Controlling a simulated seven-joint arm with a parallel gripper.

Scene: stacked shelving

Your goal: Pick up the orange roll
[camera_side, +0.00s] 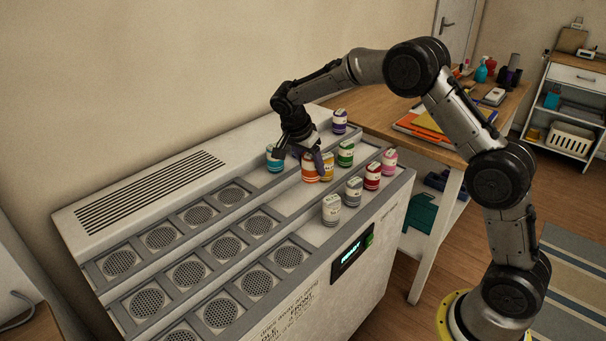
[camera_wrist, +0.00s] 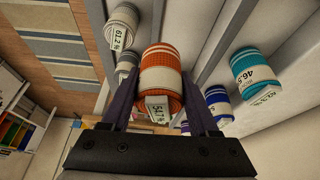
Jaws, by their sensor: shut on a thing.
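The orange roll (camera_side: 309,170) has a pale band and a white tag. It sits among other rolls on the stepped shelving unit. My gripper (camera_side: 299,162) points down at it from above. In the wrist view the orange roll (camera_wrist: 160,58) is between the two dark fingers of my gripper (camera_wrist: 160,76), which are shut on its sides. Its tag hangs toward the wrist camera. I cannot tell whether the roll still touches the shelf.
A teal roll (camera_side: 274,160) stands close to the left. A yellow roll (camera_side: 327,167) is close on the right. Green (camera_side: 345,154), red (camera_side: 372,176), pink (camera_side: 389,161), grey (camera_side: 353,191), white (camera_side: 331,209) and purple (camera_side: 339,121) rolls stand around. Shelf rows at the left are empty.

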